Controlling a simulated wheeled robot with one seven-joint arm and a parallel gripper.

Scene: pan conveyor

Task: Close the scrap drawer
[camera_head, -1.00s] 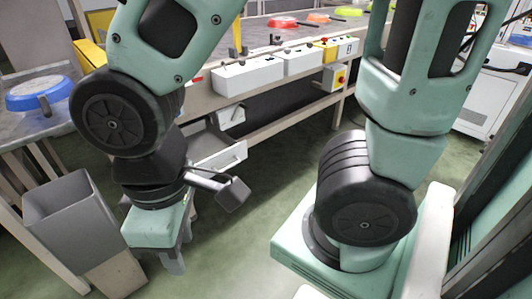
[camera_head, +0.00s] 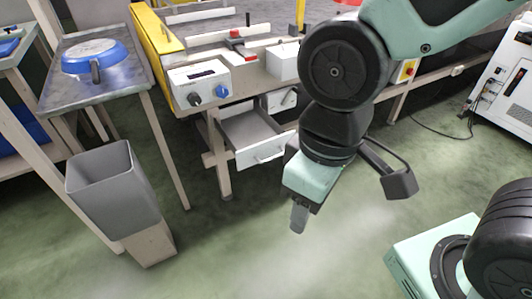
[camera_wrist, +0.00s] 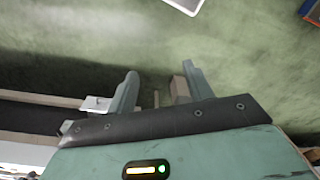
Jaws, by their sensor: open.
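A grey drawer (camera_head: 258,143) under the conveyor bench is pulled out in the head view. Its inside shows, and a bar handle is on its pale front. A smaller pale drawer or box front (camera_head: 281,99) sits above it to the right. My gripper (camera_head: 299,218) points down just right of and below the open drawer's front in the picture, and no contact is visible. In the wrist view my gripper's two fingers (camera_wrist: 162,85) are apart, with nothing held between them. I cannot tell whether the drawer shows in the wrist view.
A grey bin (camera_head: 112,185) stands on a wooden block left of the bench. A side table (camera_head: 120,93) holds a blue pan (camera_head: 94,56). A control box (camera_head: 199,84) with knobs is on the bench front above the drawer. Green floor is clear in front.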

